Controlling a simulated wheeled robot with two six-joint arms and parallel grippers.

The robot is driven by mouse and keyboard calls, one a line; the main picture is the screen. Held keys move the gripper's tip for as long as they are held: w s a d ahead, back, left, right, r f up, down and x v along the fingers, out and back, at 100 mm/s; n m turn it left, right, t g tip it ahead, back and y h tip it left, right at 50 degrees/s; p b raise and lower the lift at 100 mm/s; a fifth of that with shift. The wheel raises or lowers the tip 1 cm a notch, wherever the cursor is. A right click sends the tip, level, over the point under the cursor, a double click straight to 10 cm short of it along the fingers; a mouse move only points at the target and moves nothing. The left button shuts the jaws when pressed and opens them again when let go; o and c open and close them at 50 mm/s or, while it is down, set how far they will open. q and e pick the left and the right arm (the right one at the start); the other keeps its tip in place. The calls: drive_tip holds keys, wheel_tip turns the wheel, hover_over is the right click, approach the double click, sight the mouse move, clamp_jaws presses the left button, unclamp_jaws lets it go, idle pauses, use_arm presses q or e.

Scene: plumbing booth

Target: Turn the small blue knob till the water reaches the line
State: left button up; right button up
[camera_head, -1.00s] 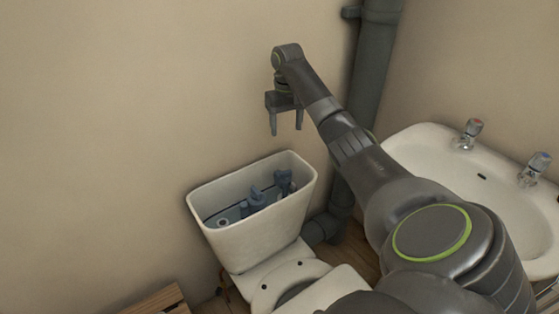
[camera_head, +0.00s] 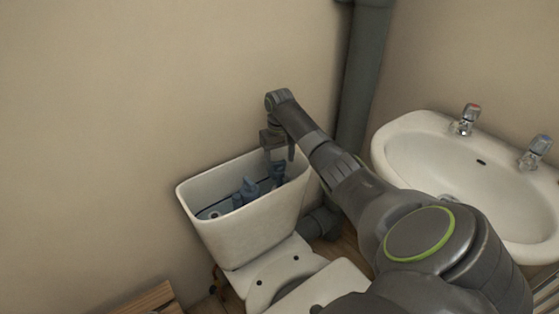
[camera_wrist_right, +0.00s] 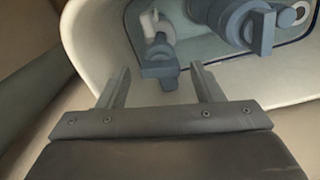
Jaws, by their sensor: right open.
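The open white cistern (camera_head: 245,240) holds blue-grey fittings above greyish water. A small blue knob (camera_wrist_right: 160,68) sits by a pale fitting in the right wrist view, between and just beyond my fingertips, apparently untouched. A larger blue-grey fitting (camera_wrist_right: 245,25) with a flat tab is right of it. In the head view, the larger fitting (camera_head: 245,190) shows mid-cistern, and the knob's end is partly hidden by my gripper. My right gripper (camera_head: 279,158) is open and points down at the cistern's right end; its fingers also show in the wrist view (camera_wrist_right: 160,75). A dark line runs along the inner wall. My left gripper is out of view.
A grey pipe (camera_head: 365,80) stands behind my right arm. A white sink (camera_head: 440,150) with two taps is at the right. The toilet seat (camera_head: 285,280) is in front of the cistern. A wooden item (camera_head: 150,300) lies at lower left. The wall is bare at left.

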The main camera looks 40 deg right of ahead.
drive_tip(key=shift+f, duration=0.35)
drive_tip(key=shift+c, duration=0.4)
drive_tip(key=c, duration=0.9)
drive_tip(key=shift+r+p, duration=0.15)
drive_tip(key=shift+p, duration=0.25)
drive_tip(key=shift+r+n+p, duration=0.2)
drive_tip(key=shift+n+p, duration=0.5)
drive_tip(key=shift+p, duration=0.5)
drive_tip(key=shift+f+n+p, duration=0.1)
drive_tip(key=shift+n+p, duration=0.7)
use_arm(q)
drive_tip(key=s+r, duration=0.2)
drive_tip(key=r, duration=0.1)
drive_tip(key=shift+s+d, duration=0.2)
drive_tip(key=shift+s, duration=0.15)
use_arm(e)
drive_tip(key=shift+f+n, duration=0.2)
drive_tip(key=shift+n, duration=0.3)
drive_tip(key=o, duration=1)
